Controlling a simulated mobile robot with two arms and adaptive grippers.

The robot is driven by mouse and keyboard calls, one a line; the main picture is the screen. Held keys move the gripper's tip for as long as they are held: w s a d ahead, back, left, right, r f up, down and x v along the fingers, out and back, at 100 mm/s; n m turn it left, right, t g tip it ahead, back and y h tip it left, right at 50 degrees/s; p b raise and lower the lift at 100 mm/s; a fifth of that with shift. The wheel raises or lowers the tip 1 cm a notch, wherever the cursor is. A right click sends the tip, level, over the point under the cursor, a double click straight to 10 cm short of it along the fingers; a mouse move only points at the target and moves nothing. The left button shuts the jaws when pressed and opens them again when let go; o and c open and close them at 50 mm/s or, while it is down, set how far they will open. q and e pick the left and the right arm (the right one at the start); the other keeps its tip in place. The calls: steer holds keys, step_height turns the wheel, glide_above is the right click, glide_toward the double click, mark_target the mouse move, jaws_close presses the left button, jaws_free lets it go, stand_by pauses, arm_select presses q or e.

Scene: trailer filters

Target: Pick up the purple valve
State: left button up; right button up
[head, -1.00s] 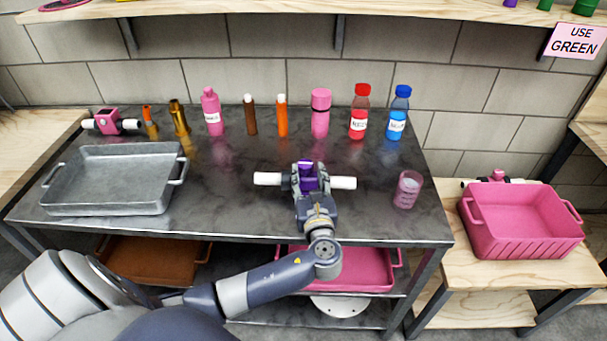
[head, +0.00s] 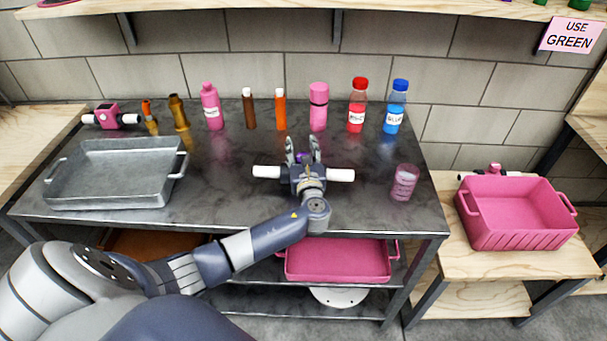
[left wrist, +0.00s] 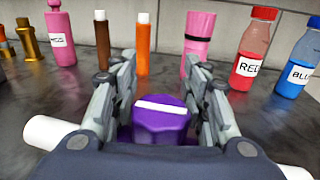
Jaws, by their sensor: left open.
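The purple valve (head: 302,157) is on the dark metal table, with white pipe ends (head: 340,175) sticking out on both sides. My left gripper (head: 303,147) is low over it, and the gripper body hides most of the valve in the head view. In the left wrist view, the valve's purple knob (left wrist: 162,122) with a white bar on top sits between the two open fingers (left wrist: 165,85). A gap shows on at least part of each side, and I cannot tell whether a finger touches it. My right gripper is in no view.
Bottles and tubes stand along the back of the table, including a red bottle (head: 357,105) and a blue bottle (head: 395,107). A grey metal tray (head: 113,200) is at left, a pink cup (head: 404,182) at right. A pink bin (head: 515,235) stands on a wooden side table.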

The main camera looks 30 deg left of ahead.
arm_select(q)
jaws_close()
steer(key=shift+r, duration=0.1)
steer(key=s+d+r, duration=0.2)
steer(key=s+d, duration=0.1)
steer(key=s, duration=0.4)
steer(key=s+d+r, duration=0.3)
steer(key=s, duration=0.5)
steer(key=shift+b, duration=0.4)
